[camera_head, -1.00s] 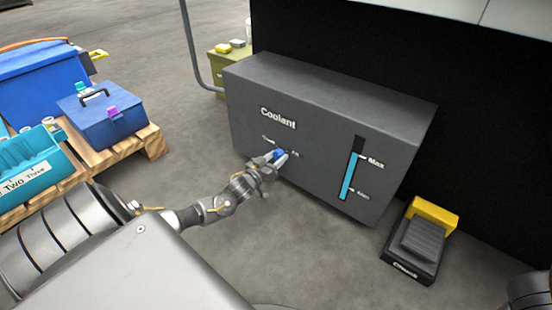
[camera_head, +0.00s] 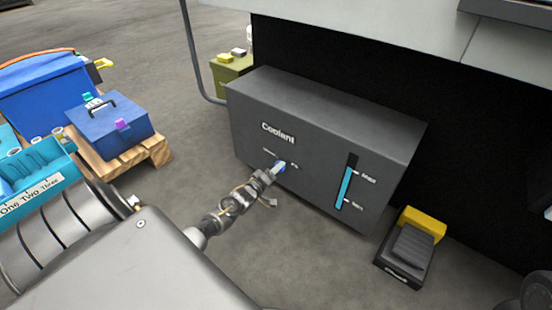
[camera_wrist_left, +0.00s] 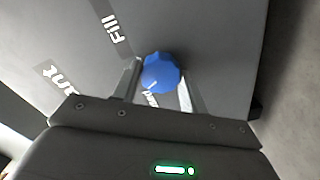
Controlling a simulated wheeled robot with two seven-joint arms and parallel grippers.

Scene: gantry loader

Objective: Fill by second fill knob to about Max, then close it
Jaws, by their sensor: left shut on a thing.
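The grey Coolant box (camera_head: 320,130) stands on the floor ahead, with a blue fill knob (camera_head: 281,166) on its front. My left gripper (camera_head: 274,171) is at the knob. In the left wrist view the blue knob (camera_wrist_left: 161,72) sits between the two fingers (camera_wrist_left: 158,88), which are shut on it. A white pointer mark and the word Fill (camera_wrist_left: 113,28) show near it. The level gauge (camera_head: 346,183) on the right of the box shows cyan liquid up to near the Max mark, a little above or at it; dark space is above. My right gripper is not seen.
A black pedal with a yellow guard (camera_head: 422,222) stands on the floor right of the box. A blue toolbox (camera_head: 108,134) on a wooden pallet and a teal bin (camera_head: 38,172) are at left. The floor before the box is clear.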

